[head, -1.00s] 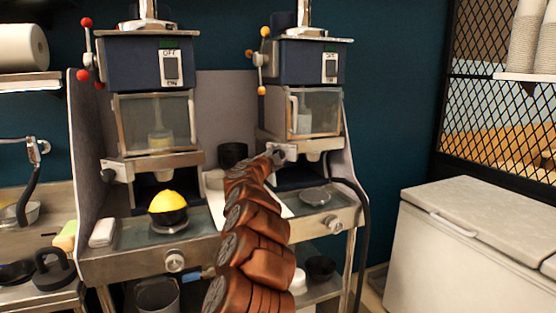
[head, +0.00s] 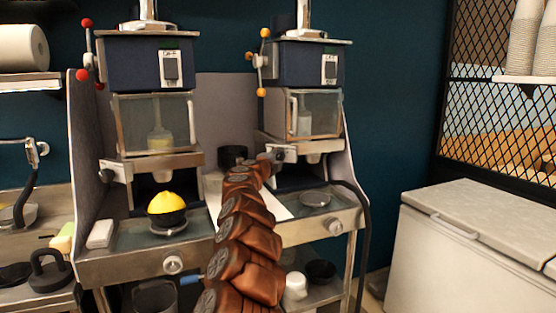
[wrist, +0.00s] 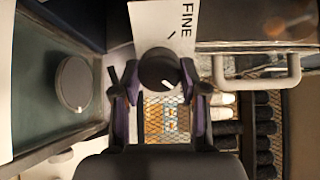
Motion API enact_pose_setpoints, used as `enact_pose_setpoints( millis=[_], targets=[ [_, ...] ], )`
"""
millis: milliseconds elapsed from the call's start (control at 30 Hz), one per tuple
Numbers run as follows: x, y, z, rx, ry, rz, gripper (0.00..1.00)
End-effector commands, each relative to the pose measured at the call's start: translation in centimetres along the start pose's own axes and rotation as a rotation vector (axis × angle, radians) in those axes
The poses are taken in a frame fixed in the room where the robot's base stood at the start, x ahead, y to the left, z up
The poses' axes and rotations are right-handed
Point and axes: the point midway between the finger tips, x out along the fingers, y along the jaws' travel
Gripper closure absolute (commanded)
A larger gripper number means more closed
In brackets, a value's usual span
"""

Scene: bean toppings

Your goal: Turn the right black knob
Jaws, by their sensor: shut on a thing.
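The right black knob (wrist: 158,68) sits between the two fingers of my gripper (wrist: 161,88) in the wrist view. The fingers are shut on its sides. A short white mark shows on the knob's lower right, and a white panel marked "FINE" (wrist: 165,25) is behind it. In the head view my gripper (head: 268,158) is at the front of the right machine (head: 300,65), below its clear box. The arm and gripper hide part of that area. The left machine (head: 148,60) has its own black knob (head: 107,175), apart from my gripper.
A round plate (head: 315,199) lies on the right machine's tray; a black cup with yellow contents (head: 167,208) stands on the left one's. A black hose (head: 365,230) hangs at the right. A white chest (head: 470,240) stands further right.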

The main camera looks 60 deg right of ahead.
Motion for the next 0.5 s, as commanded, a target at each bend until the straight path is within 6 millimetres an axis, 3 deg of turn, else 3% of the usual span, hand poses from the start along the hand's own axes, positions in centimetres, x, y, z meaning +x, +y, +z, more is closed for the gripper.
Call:
enact_pose_setpoints(
  millis=[333,367,500],
  targets=[
    [0.00,0.06,0.00,0.003,0.000,0.001,0.92],
    [0.00,0.06,0.00,0.003,0.000,0.001,0.54],
    [0.01,0.05,-0.01,0.002,0.000,0.001,0.39]
  ],
)
